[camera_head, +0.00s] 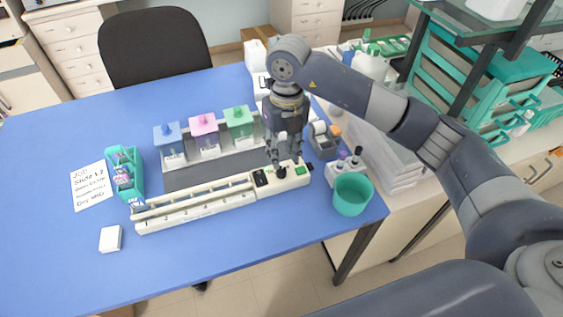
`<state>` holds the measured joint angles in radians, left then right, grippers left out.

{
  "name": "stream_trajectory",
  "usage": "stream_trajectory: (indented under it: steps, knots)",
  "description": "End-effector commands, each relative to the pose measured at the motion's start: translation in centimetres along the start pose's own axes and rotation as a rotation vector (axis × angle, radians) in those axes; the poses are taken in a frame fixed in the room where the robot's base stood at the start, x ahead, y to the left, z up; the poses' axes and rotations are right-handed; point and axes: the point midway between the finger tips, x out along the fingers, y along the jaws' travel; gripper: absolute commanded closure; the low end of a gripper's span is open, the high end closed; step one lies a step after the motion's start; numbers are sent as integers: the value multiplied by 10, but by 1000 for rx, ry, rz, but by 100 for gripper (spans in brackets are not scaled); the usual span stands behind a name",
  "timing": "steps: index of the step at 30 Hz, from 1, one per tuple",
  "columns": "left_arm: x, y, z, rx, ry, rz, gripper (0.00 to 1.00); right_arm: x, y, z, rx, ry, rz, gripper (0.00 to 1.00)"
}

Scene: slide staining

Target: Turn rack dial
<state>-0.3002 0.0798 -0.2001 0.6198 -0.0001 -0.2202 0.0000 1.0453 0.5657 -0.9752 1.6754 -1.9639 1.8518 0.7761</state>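The white slide rack (195,209) lies on the blue table, with long rails and a row of marks along its front. A control block at its right end carries a black dial (281,173), a black panel (261,178) and a green button (300,170). My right gripper (287,163) points down over the control block, right at the dial. Its fingers are apart, one close to the dial and one to the right and behind. I cannot tell whether a finger touches the dial. My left gripper is not in view.
Three staining jars, blue (167,137), pink (204,125) and green (238,120), stand behind the rack. A teal cup (352,195) stands right of it. A teal slide holder (136,172) and a note (91,187) are at left. The front left table is mostly clear.

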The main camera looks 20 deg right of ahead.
Motion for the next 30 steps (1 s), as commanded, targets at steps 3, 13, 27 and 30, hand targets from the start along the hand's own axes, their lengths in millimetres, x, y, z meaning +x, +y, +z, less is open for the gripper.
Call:
stream_trajectory:
  steps: [3, 13, 27, 30]
  knots:
    - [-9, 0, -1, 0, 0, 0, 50, 21, 1, -1, 1, 4, 2, 69]
    - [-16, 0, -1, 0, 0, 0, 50, 56, 1, 0, -2, -1, 3, 69]
    - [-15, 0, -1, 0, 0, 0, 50, 58, 1, 0, -2, -1, 3, 100]
    - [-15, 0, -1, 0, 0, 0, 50, 58, 1, 0, -2, -1, 3, 100]
